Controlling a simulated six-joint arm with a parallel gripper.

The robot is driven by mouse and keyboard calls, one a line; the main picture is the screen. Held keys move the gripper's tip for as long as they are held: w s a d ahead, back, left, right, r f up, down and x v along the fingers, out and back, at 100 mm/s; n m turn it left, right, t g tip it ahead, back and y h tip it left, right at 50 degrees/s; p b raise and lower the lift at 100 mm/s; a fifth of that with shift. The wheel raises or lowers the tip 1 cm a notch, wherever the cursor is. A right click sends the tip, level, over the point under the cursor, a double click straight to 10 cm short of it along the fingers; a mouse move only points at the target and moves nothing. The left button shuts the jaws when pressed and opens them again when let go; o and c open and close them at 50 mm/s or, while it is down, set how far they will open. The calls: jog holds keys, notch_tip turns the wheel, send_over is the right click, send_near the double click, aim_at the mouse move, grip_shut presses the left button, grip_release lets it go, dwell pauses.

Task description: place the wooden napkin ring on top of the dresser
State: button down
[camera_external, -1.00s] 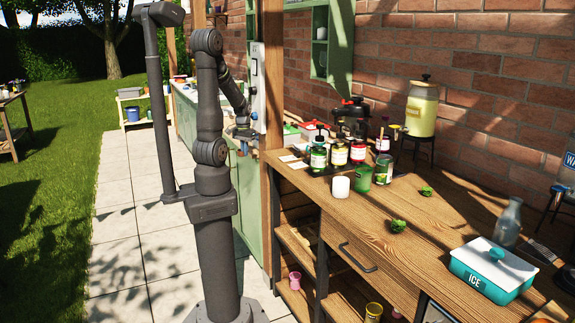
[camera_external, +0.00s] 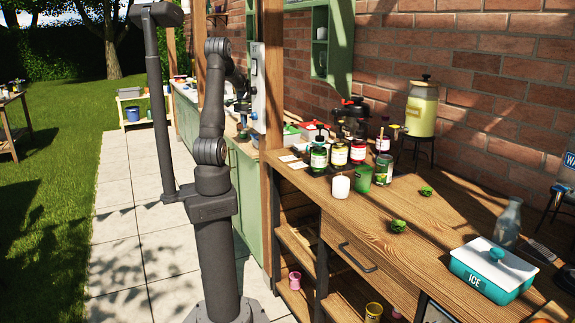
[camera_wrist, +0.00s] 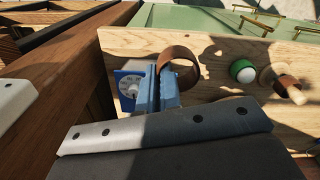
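In the wrist view, the wooden napkin ring (camera_wrist: 184,56) is a brown open band at the tips of my blue gripper fingers (camera_wrist: 160,80). The fingers are close together, with one edge of the ring's band between them; the rest of the loop stands out to the right.
In the wrist view, a blue dial device (camera_wrist: 129,88) is just left of the fingers. A green-and-white round item (camera_wrist: 242,71) and a wooden piece with a brown band (camera_wrist: 288,84) lie right. A wooden post (camera_external: 271,90) stands beside my arm; the workbench (camera_external: 450,215) holds bottles and jars.

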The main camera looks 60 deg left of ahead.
jog(key=w+a+f+m, duration=0.1)
jog(key=w+a+m, duration=0.6)
jog(key=w+a, duration=0.1)
jog(key=f, duration=1)
jog(key=shift+w+a+f, duration=0.1)
jog(key=shift+a+f, duration=0.05)
jog(key=shift+a, duration=0.2)
jog(key=shift+f, duration=0.2)
jog(key=c, duration=1.6)
grip_release()
jog(key=shift+r, duration=0.1)
